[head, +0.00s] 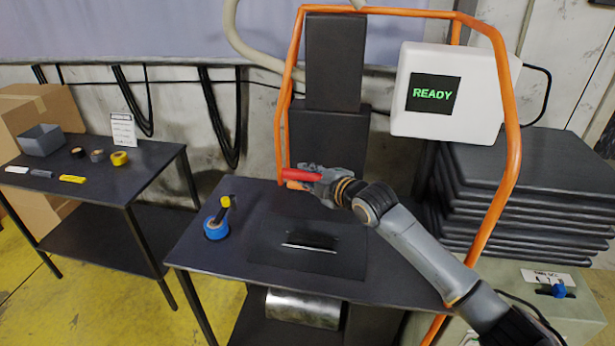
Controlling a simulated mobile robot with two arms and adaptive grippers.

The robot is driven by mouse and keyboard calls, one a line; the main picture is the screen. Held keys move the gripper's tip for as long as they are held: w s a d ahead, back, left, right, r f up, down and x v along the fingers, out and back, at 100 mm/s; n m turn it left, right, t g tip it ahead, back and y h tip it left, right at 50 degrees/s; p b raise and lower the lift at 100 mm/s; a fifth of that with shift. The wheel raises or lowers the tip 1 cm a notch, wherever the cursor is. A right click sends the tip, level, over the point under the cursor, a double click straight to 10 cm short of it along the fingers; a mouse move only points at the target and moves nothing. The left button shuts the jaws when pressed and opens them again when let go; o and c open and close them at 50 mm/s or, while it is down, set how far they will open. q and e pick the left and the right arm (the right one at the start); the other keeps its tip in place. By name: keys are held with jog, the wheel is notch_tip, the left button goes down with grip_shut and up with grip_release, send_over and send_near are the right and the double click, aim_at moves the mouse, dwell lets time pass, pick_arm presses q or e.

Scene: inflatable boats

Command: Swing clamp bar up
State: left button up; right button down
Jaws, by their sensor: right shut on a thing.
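The clamp bar shows as a short red bar (302,174) lying roughly level above the black worktable, in front of the dark upright plates. My right gripper (312,181) reaches in from the right and is shut on the clamp bar. The gripper's body and wrist hide the bar's right part, so how it joins the press cannot be told. A short orange piece (295,185) shows just under the red bar, close to the foot of the orange frame. My left gripper is not in view.
An orange tube frame (515,130) arches around the station. A white box with a green READY screen (433,93) hangs at right. A black plate (290,262), blue tape roll (216,228) and yellow-tipped tool (226,202) are on the worktable (215,255). Stacked dark sheets (530,190) stand right.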

jog(key=c, duration=1.2)
grip_release()
jog(key=shift+w+r, duration=0.2)
jog(key=shift+r, duration=0.35)
jog(key=shift+o, duration=0.4)
jog(key=shift+f, duration=0.15)
jog(key=shift+s+d, duration=0.1)
jog(key=shift+s+d, duration=0.15)
jog(key=shift+s, duration=0.05)
jog(key=v, duration=1.1)
jog(key=shift+s, duration=0.15)
jog(key=shift+d, duration=0.1)
